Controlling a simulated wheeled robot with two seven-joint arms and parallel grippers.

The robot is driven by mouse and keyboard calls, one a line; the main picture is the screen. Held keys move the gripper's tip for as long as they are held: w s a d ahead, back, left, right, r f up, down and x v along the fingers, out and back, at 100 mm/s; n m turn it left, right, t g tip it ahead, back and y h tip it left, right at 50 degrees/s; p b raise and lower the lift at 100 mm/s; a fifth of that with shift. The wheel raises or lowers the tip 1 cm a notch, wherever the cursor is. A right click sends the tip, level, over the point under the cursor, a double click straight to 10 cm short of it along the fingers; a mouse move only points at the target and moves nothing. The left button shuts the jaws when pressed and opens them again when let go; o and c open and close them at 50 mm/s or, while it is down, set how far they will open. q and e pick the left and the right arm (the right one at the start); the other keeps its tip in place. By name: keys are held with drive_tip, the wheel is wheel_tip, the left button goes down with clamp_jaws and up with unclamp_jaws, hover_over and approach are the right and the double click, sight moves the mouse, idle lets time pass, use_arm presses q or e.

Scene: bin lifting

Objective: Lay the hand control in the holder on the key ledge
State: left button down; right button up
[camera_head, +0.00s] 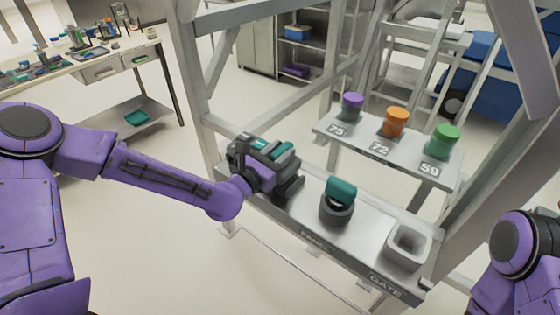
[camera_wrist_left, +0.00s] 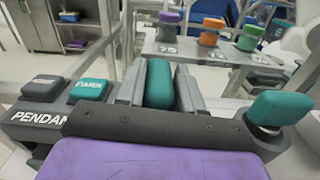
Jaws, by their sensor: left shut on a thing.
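My left gripper (camera_head: 272,160) is at the left end of the key ledge (camera_head: 372,225). In the left wrist view its two grey fingers are shut on a teal block (camera_wrist_left: 159,85), apparently the hand control, one finger on each side. The gripper hides part of this end of the ledge in the head view. I cannot tell whether the teal block touches the holder or ledge. My right gripper is out of view.
On the ledge, a teal-topped piece (camera_head: 341,190) stands in a dark round seat by PANEL. An empty square grey socket (camera_head: 408,245) is by GATE. Behind, a shelf (camera_head: 420,166) carries purple, orange and green knobs. Metal frame posts (camera_head: 195,85) flank the ledge.

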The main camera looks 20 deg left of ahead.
use_arm(q)
drive_tip(key=f, duration=0.3)
drive_tip(key=shift+w+f, duration=0.25)
